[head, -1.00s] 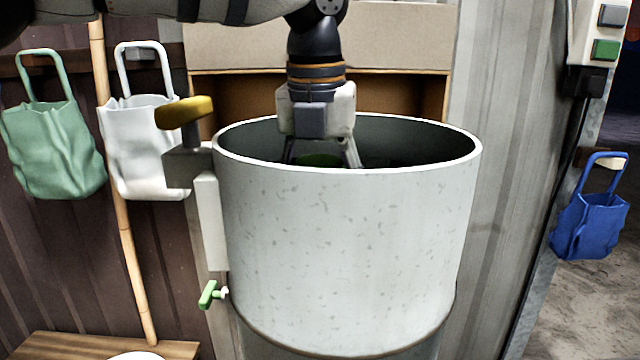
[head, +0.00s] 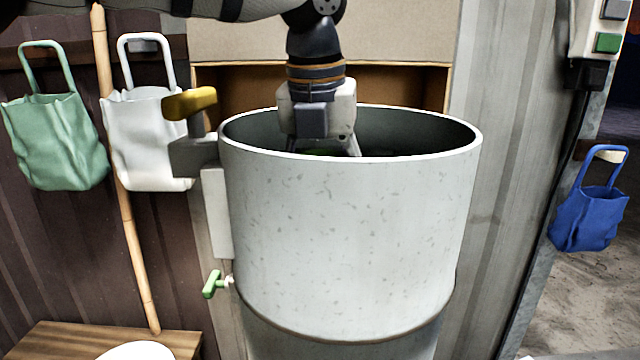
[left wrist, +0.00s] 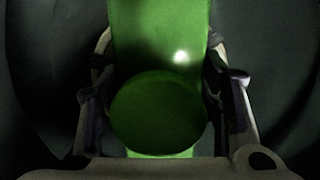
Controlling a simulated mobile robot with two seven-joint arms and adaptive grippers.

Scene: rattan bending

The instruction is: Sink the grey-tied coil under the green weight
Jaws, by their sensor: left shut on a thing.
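The green weight (left wrist: 157,112) fills the middle of the left wrist view, with a round knob-like end facing the camera. My left gripper (head: 322,148) reaches down into the pale speckled drum (head: 350,240), its fingers partly below the near rim. In the left wrist view, its fingers (left wrist: 160,70) stand on both sides of the green weight and are shut on it. The head view hides most of the weight behind the rim. I cannot see the grey-tied coil in either view. My right gripper is not in view.
A yellow-handled fitting (head: 190,104) and a green tap (head: 212,284) stick out on the drum's left. A green bag (head: 55,140), a white bag (head: 148,140) and a blue bag (head: 590,218) hang nearby. A wooden pole (head: 125,220) leans at left.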

